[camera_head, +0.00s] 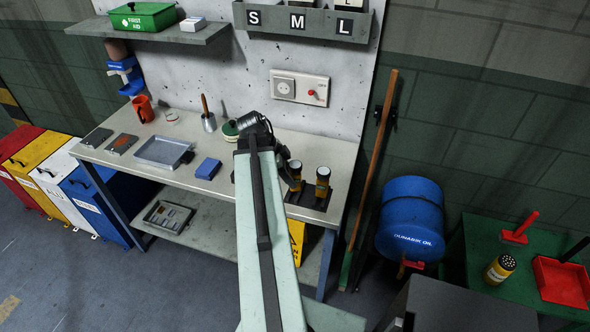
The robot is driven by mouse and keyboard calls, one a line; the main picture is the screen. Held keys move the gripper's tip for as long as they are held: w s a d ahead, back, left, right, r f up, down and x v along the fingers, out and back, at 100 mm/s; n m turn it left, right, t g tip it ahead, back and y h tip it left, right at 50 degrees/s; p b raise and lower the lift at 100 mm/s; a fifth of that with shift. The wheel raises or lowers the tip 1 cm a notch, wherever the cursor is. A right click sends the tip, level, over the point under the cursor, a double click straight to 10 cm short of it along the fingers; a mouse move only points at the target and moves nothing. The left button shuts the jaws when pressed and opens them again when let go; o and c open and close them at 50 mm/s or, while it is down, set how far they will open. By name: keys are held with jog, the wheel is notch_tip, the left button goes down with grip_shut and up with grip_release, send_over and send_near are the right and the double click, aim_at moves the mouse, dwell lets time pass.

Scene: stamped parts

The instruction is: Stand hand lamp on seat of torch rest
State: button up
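Another yellow cylinder with a black dotted top (499,268) stands on the green table at the right. I cannot tell which is the hand lamp. My gripper (287,168) shows only as dark parts beside the left lamp; its fingers cannot be made out.
A broom (374,155) leans on the wall by a blue oil drum (411,219). The green table (455,260) carries a red bin (562,283).

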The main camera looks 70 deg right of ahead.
jog(key=shift+o, duration=0.6)
jog(key=shift+r, duration=0.2)
jog(key=p+v, duration=1.1)
jog(key=v, duration=0.1)
jog(key=shift+f, duration=0.15)
